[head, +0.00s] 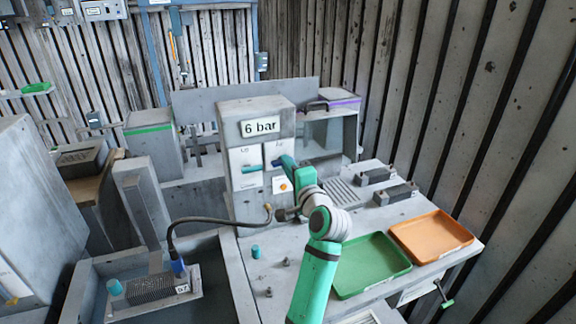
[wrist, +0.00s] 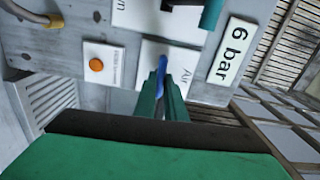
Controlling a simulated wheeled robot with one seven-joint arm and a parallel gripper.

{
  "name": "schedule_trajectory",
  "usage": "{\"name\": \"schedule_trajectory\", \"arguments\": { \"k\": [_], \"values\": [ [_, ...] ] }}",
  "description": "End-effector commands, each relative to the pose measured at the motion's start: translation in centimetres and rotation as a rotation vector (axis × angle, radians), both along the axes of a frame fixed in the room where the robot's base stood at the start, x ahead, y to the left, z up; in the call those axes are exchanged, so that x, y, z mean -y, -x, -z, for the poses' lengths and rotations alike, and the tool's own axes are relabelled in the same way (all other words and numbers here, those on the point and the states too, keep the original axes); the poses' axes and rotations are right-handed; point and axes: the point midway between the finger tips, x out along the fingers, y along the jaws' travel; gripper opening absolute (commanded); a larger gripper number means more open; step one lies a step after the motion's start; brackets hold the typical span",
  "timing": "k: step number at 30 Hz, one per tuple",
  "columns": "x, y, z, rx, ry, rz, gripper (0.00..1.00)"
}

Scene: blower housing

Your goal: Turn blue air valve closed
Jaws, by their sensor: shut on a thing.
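The blue air valve handle (wrist: 162,68) shows in the wrist view on a white panel marked "Air", between the two green fingers of my gripper (wrist: 161,92). My gripper is shut on the handle. In the head view my gripper (head: 285,161) reaches the front of the grey "6 bar" housing (head: 257,106), at its right-hand white panel. There the fingers and arm hide most of the valve. In the wrist view the handle's long side runs roughly in line with the fingers; its exact angle is hard to tell.
A teal handle (head: 251,169) is on the panel to the left. An orange button (head: 282,185) sits just below the air panel. A green tray (head: 371,266) and an orange tray (head: 431,236) lie on the bench. A dark hose (head: 215,219) curves at the left.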

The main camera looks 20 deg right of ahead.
Motion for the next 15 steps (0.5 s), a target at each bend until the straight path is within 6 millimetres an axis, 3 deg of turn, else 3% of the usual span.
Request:
{"name": "schedule_trajectory", "arguments": {
  "k": [15],
  "values": [
    [0.17,0.05,0.24,-0.005,-0.081,0.003,0.0]
  ]
}}
